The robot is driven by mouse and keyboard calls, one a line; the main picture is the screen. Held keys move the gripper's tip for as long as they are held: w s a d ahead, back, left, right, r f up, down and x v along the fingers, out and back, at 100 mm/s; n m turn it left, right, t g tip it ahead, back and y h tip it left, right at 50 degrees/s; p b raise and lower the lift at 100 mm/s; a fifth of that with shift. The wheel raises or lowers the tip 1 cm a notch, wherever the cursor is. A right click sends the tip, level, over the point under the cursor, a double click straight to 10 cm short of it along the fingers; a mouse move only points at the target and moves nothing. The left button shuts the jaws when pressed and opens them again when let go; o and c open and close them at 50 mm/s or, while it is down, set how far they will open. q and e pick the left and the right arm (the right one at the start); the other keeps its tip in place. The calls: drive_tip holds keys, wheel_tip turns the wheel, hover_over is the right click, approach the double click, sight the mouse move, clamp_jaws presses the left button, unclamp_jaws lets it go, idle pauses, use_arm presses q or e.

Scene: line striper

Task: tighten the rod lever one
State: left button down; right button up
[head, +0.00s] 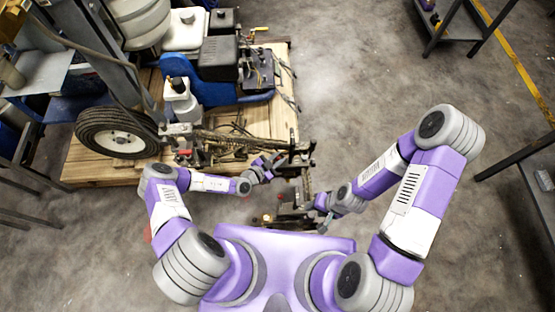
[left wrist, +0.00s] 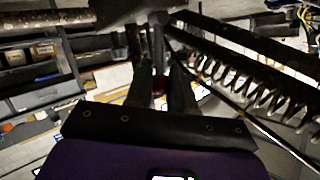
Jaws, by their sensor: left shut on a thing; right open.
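The line striper (head: 205,75) stands on a wooden pallet, with its dark metal arm and brackets reaching right toward my grippers. My left gripper (head: 278,163) is at these brackets. In the left wrist view its two dark fingers (left wrist: 160,72) are shut around a thin dark upright rod, which looks like the rod lever (left wrist: 158,45). A reddish part of it shows between the fingers. The rod's lower end is hidden by the gripper. My right gripper (head: 326,216) is open, lower and to the right, beside the dark lower bracket (head: 290,222). I cannot tell whether it touches it.
The striper's black wheel (head: 117,134) is at the left. A coil spring (left wrist: 245,92) and a dark bar run close to the right of my left fingers. Metal tables stand at the right edge (head: 530,165) and upper right (head: 465,25). Open floor (head: 360,90) lies between.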

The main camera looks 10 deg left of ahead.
use_arm(q)
drive_tip(key=shift+w+a+n+g+p, duration=0.1)
drive_tip(key=shift+w+n+g+p, duration=0.3)
drive_tip(key=shift+n+g, duration=0.15)
drive_tip(key=c, duration=1)
unclamp_jaws()
drive_tip(key=shift+c, duration=0.2)
drive_tip(key=p+v, duration=0.2)
drive_tip(key=v, duration=0.5)
drive_tip(key=shift+r, duration=0.2)
drive_tip(key=shift+s+a, duration=0.15)
drive_tip(key=shift+c, duration=0.3)
